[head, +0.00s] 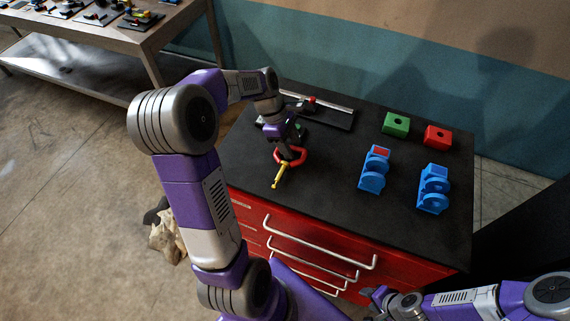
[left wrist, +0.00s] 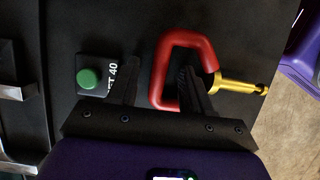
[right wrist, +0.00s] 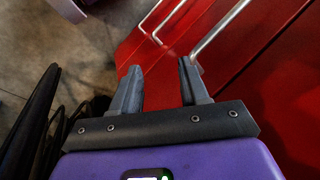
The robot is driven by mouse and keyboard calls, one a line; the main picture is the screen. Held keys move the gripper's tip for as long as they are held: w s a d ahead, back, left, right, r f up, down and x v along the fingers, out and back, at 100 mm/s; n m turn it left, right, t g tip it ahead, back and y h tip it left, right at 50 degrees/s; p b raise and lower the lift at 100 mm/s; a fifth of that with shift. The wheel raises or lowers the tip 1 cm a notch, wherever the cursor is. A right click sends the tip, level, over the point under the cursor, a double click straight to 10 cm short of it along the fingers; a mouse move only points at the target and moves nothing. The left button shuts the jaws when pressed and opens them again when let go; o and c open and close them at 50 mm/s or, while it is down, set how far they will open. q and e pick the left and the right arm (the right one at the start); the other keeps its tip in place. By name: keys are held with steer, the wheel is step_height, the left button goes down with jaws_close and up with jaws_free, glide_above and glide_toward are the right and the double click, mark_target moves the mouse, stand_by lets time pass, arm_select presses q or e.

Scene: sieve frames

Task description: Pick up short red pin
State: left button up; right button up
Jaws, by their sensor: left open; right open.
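I cannot make out a separate short red pin in any view. A red clamp frame with a yellow screw (head: 281,175) lies on the black bench top; it also shows in the left wrist view (left wrist: 161,65). My left gripper (head: 287,148) is open above it, with one finger over the clamp's opening and the other beside its frame; contact cannot be told. In the left wrist view the jaws (left wrist: 158,78) hold nothing. My right gripper (right wrist: 160,80) is open and empty in front of the red drawers, low at the right in the head view (head: 376,296).
A green block (head: 396,124) and a red block (head: 438,136), both with holes, stand at the back right. Two blue bracket parts (head: 373,172) (head: 433,190) stand before them. A railed fixture (head: 322,109) lies at the back. A green button (left wrist: 88,78) sits beside the clamp.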

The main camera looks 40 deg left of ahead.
arm_select(q)
jaws_close()
stand_by(1.3)
